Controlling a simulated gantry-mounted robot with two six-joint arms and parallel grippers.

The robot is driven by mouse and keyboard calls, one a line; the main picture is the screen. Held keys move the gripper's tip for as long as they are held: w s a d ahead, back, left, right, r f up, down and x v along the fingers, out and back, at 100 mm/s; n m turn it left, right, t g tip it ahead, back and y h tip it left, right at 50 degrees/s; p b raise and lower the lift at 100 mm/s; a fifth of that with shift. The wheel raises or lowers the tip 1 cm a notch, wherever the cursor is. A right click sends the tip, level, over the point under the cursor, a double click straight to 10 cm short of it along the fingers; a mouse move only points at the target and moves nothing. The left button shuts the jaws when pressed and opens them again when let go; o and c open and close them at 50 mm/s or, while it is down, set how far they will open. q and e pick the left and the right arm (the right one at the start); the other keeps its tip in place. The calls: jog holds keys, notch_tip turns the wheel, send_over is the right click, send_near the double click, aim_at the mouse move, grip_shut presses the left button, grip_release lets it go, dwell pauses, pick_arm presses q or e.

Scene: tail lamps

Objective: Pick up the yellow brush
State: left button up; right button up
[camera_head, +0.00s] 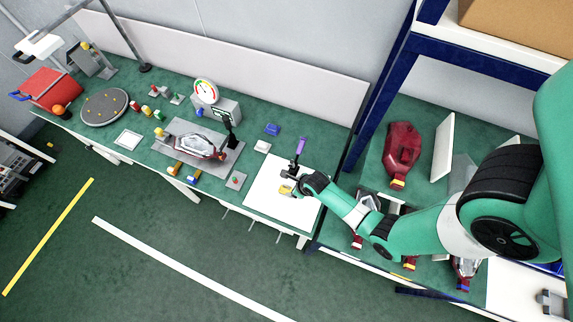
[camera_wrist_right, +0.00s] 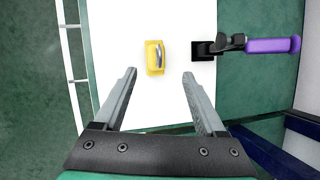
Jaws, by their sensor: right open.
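The yellow brush (camera_wrist_right: 154,58) lies on a white sheet (camera_wrist_right: 180,112) in the right wrist view, with a grey metal strip along its top. It also shows small in the head view (camera_head: 285,190), beside my right gripper (camera_head: 296,189). In the right wrist view my right gripper (camera_wrist_right: 160,88) is open and empty. The brush lies beyond the fingertips, roughly between their lines and nearer the left finger. I cannot tell the height of the fingers above the sheet. My left gripper is not in view.
A purple-handled clamp (camera_wrist_right: 270,45) on a black base stands right of the brush, close to the right finger's line. The green bench (camera_head: 262,165) holds a tail lamp (camera_head: 200,147), a dial gauge (camera_head: 206,91) and a blue block (camera_head: 272,129). A blue shelf post (camera_head: 383,100) stands to the right.

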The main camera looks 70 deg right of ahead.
aim_at(287, 189)
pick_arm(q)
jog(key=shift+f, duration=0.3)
pick_arm(e)
jog(key=shift+w+d+f, duration=0.1)
jog(key=shift+w+f, duration=0.05)
jog(key=shift+f, duration=0.15)
jog(key=b+x, duration=0.1)
jog(key=x, duration=0.1)
jog(key=b+x, duration=0.1)
jog(key=x, duration=0.2)
jog(key=shift+w+a+f, duration=0.1)
jog(key=shift+a, duration=0.1)
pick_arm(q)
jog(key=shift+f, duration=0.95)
pick_arm(e)
grip_shut()
